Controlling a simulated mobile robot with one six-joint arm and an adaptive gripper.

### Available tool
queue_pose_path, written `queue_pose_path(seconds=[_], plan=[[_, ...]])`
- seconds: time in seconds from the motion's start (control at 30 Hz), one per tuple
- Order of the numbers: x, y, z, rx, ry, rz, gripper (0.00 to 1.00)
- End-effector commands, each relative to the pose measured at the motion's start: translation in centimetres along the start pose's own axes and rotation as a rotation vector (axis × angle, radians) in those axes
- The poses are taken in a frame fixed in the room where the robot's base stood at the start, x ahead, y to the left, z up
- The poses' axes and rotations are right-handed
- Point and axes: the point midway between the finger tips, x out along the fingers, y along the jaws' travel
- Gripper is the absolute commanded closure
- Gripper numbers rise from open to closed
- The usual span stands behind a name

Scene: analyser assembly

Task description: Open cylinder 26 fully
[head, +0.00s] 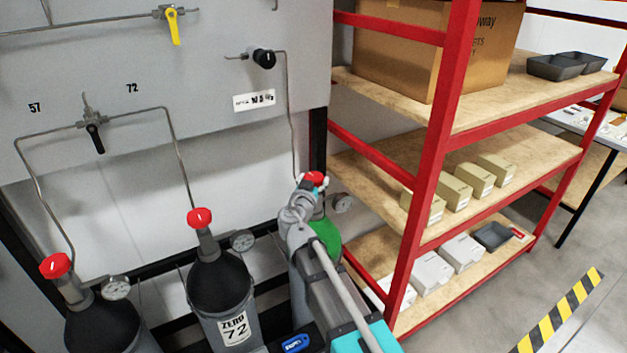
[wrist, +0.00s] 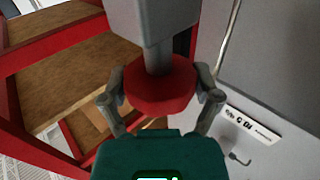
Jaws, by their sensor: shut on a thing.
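The rightmost gas cylinder, with a green shoulder (head: 326,240), stands by the wall; its number is hidden behind my arm. Its red valve handwheel (head: 315,178) shows at the top, partly covered by my gripper (head: 304,192). In the wrist view the red handwheel (wrist: 158,88) sits between the two grey fingers of my gripper (wrist: 162,92), one on each side of its rim. My gripper is shut on it. How far the valve is turned cannot be told. A pressure gauge (head: 342,203) shows just right of the valve.
Cylinder 72 (head: 235,331) and another dark cylinder (head: 100,325) stand to the left, each with a red handwheel. A red shelving rack (head: 445,130) with boxes stands close on the right. Pipes and a black knob (head: 264,58) are on the wall panel. Floor at far right is clear.

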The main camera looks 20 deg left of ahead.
Motion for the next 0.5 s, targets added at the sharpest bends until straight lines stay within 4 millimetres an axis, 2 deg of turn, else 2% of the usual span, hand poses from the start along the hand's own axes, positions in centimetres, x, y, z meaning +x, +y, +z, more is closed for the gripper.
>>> queue_pose_path(seconds=[0.5], plan=[[0.16,-0.17,-0.07,-0.002,0.002,-0.046,0.67]])
